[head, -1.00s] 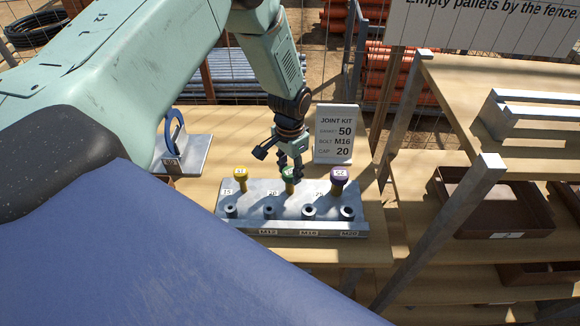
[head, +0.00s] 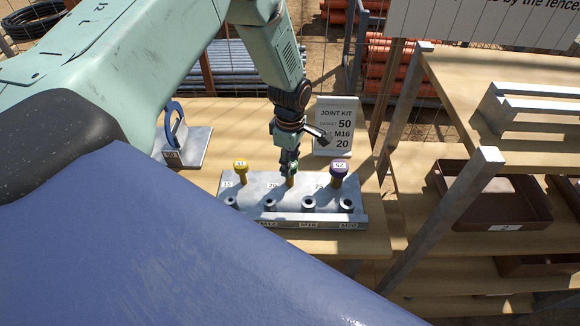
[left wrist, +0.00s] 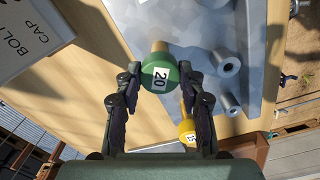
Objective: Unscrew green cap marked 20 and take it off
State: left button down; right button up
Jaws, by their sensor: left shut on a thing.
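The green cap marked 20 (left wrist: 160,76) sits between the two fingers of my left gripper (left wrist: 158,82) in the left wrist view, on top of a brass-coloured post (left wrist: 159,47). My left gripper is shut on it; in the head view the gripper (head: 289,165) comes down from above at the middle of the grey block (head: 262,216) and mostly hides the cap. The brass post shows below the fingers. My right gripper is not in view.
A yellow cap (head: 240,166) stands left of the gripper and a purple cap (head: 339,168) marked 25 stands right. Grey sockets line the block's front. A joint kit sign (head: 335,126) stands close behind. A brown tray (head: 497,194) is at right.

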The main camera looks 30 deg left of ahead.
pick_arm(q)
jog(key=n, duration=0.3)
jog(key=c, duration=0.7)
grip_release()
jog(key=shift+o, duration=0.2)
